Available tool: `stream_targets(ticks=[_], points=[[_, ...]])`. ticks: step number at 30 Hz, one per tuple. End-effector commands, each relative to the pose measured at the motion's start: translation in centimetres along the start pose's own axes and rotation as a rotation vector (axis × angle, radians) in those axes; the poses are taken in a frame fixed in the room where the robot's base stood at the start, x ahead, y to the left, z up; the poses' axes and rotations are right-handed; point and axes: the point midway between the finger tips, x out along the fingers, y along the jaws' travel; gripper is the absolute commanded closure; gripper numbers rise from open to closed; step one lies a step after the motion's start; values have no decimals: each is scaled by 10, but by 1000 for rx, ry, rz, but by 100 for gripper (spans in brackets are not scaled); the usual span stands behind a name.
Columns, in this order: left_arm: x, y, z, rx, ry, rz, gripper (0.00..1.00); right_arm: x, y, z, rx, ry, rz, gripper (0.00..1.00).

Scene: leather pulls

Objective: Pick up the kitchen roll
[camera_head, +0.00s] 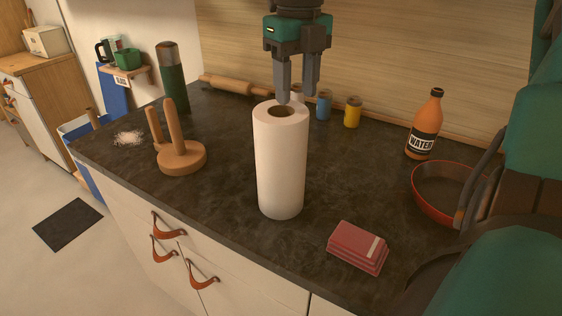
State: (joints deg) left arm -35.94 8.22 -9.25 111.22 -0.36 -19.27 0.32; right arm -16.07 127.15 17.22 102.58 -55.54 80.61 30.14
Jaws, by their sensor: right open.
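The kitchen roll (281,165) is a white upright cylinder with a brown core, standing on the dark countertop in the middle of the camera_head view. My right gripper (296,98) comes down from the top of the view, fingers pointing down and apart. Its fingertips overlap the top of the roll in the picture, near the core and the back rim. Whether they touch the roll I cannot tell. My left gripper is not in view.
A wooden stand with pegs (182,157) is left of the roll. A red stack (357,247), a red pan (441,190) and an orange water bottle (424,125) are to the right. Small blue (323,106) and yellow (353,112) jars and a rolling pin (233,86) stand or lie behind.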

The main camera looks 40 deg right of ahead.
Motion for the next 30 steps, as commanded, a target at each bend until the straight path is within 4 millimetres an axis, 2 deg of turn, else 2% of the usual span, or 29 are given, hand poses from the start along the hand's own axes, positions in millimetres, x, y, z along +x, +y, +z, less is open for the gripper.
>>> stream_targets(ticks=[3, 8, 15, 18, 26, 30], points=[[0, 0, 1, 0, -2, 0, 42, 14, 0, 0, 1, 2, 1, 53], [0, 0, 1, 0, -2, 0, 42, 24, 0, 0, 1, 2, -1, 53], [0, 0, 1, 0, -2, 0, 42, 59, 0, 0, 1, 2, 0, 53], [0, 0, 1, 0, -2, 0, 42, 68, 0, 0, 1, 2, 1, 53], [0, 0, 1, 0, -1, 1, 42, 70, 0, 0, 1, -1, 0, 53], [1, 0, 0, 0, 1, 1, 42, 70, 0, 0, 1, -1, 0, 67]])
